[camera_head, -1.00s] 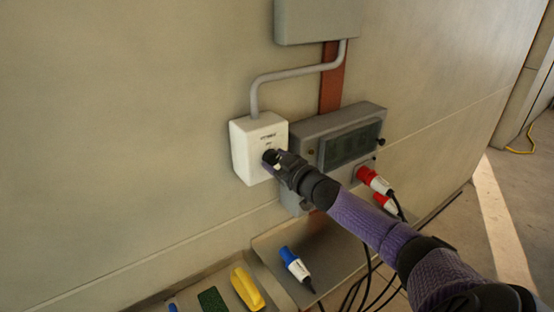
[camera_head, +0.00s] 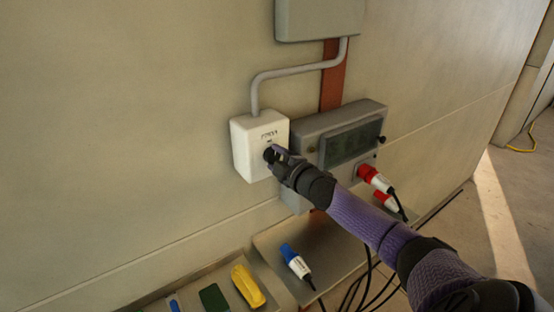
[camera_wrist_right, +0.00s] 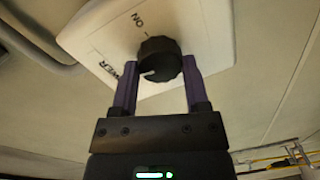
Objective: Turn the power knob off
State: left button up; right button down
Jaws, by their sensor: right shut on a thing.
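The black round power knob (camera_head: 269,154) sits on the front of a white box (camera_head: 246,150) on the wall. In the right wrist view the knob (camera_wrist_right: 158,58) lies between the two purple fingers of my right gripper (camera_wrist_right: 160,72), which is shut on it. A white mark on the knob points to the lower left. The label "ON" shows above the knob, and part of "POWER" shows at the left. In the head view my right gripper (camera_head: 274,156) reaches the box from the lower right and partly hides the knob. My left gripper is not in view.
A grey panel (camera_head: 313,125) with a dark window is beside the white box. Red plugs (camera_head: 374,179) and hanging cables are below it. A tray (camera_head: 262,240) holds a blue plug (camera_head: 295,262), and a yellow item (camera_head: 247,286) lies nearby. A grey conduit (camera_head: 290,73) rises above.

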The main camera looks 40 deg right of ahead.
jog(key=shift+n, duration=0.6)
jog(key=shift+c, duration=0.4)
grip_release()
jog(key=s+a, duration=0.1)
jog(key=s, duration=0.9)
jog(key=shift+r, duration=0.3)
jog(key=shift+w, duration=0.1)
